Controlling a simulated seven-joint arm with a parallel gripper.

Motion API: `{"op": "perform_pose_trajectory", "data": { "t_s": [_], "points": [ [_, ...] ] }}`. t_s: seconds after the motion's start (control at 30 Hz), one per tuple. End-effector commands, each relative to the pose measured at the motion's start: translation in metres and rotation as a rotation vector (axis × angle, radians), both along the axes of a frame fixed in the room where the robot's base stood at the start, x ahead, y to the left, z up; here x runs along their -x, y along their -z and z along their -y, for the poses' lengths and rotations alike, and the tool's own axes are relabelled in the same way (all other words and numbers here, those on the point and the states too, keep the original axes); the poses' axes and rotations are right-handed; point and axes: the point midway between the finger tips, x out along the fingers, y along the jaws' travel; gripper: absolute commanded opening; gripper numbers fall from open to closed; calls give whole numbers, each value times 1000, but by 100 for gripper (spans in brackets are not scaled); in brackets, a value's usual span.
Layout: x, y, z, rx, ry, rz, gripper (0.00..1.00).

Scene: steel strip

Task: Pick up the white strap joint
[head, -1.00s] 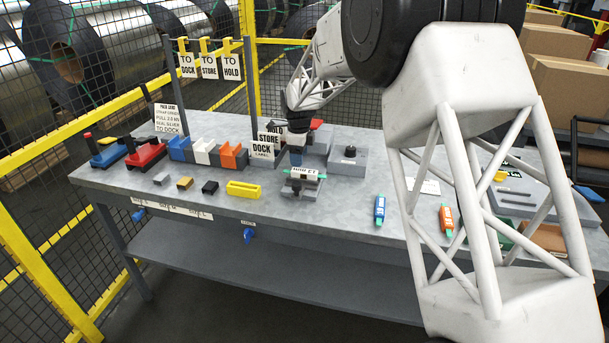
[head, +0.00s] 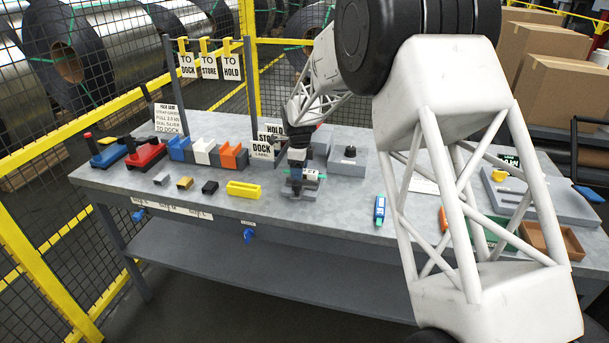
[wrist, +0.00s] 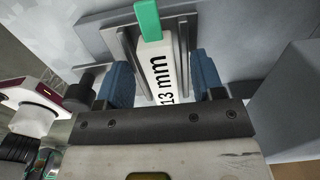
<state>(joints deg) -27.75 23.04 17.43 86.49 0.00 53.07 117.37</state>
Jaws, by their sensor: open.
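The white strap joint (wrist: 158,73), marked "13 mm", has a green strap end (wrist: 147,18) at its top in the wrist view. It sits between the upright grey walls of a holder (wrist: 186,35). In the head view the joint (head: 310,174) lies in this grey holder on the bench, partly hidden by my gripper (head: 296,172). In the wrist view my gripper (wrist: 162,85) is open, with one blue-padded finger on each side of the joint.
A yellow block (head: 243,190) lies left of the holder, and a grey box (head: 349,160) stands behind right. A blue strap joint (head: 380,210) lies to the right on the bench (head: 340,218).

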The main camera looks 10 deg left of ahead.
Motion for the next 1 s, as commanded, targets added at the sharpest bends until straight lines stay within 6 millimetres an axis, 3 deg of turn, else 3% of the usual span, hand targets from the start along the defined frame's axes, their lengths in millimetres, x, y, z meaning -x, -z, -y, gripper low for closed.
{"op": "perform_pose_trajectory", "data": {
  "t_s": [0.43,0.8,1.0],
  "points": [
    [0,0,0,0,0,0,62],
    [0,-1,0,0,0,0,7],
    [0,-1,0,0,0,1,2]
  ]
}}
